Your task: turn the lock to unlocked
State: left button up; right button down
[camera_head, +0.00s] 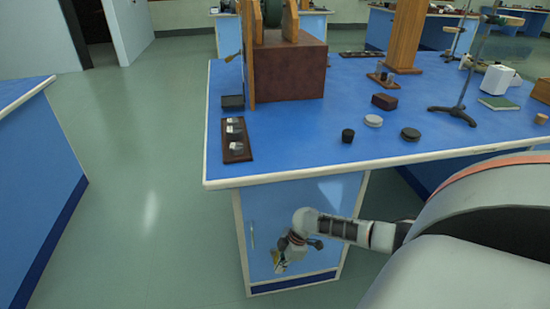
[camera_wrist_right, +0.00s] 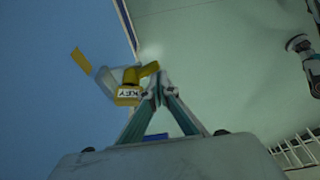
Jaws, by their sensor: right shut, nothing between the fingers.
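The lock on the blue cabinet door shows in the wrist view as a yellow key piece (camera_wrist_right: 127,93) with a white "KEY" label and a stubby yellow arm pointing right. A pale, greyish part lies behind it on the door (camera_wrist_right: 60,120). My right gripper (camera_wrist_right: 159,86) is shut and empty, its fingertips right beside the yellow arm's end; I cannot tell whether they touch. In the head view my right gripper (camera_head: 282,263) is low in front of the bench's cabinet door (camera_head: 318,266), with a bit of yellow near its tip. My left gripper is out of view.
A yellow strip (camera_wrist_right: 81,61) is on the door in the wrist view. The bench top (camera_head: 300,150) overhangs the door and carries a brown box (camera_head: 290,75), a sample rack (camera_head: 236,140) and small pots. Green floor (camera_head: 150,190) is clear to the left.

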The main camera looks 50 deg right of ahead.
jog(key=shift+s+d+f+n+g+b, duration=0.1)
jog(key=shift+s+d+n+g+b, duration=0.1)
jog(key=shift+n+b, duration=0.25)
jog(key=shift+s+d+f+n+g+b, duration=0.1)
jog(key=shift+s+d+n+g+b, duration=0.15)
jog(key=shift+n, duration=0.3)
jog(key=shift+w, duration=0.1)
jog(key=shift+d+n+b, duration=0.1)
jog(key=shift+n+b, duration=0.3)
jog(key=shift+n, duration=0.3)
jog(key=shift+d+r+n, duration=0.1)
jog(key=shift+d+n, duration=0.05)
jog(key=shift+n, duration=0.15)
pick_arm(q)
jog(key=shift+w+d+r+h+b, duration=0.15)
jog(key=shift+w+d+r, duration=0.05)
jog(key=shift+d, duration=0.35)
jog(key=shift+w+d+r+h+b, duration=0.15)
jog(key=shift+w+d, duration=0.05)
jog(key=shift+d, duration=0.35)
pick_arm(e)
jog(key=shift+d, duration=0.1)
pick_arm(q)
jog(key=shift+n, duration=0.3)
pick_arm(e)
jog(key=shift+d, duration=0.1)
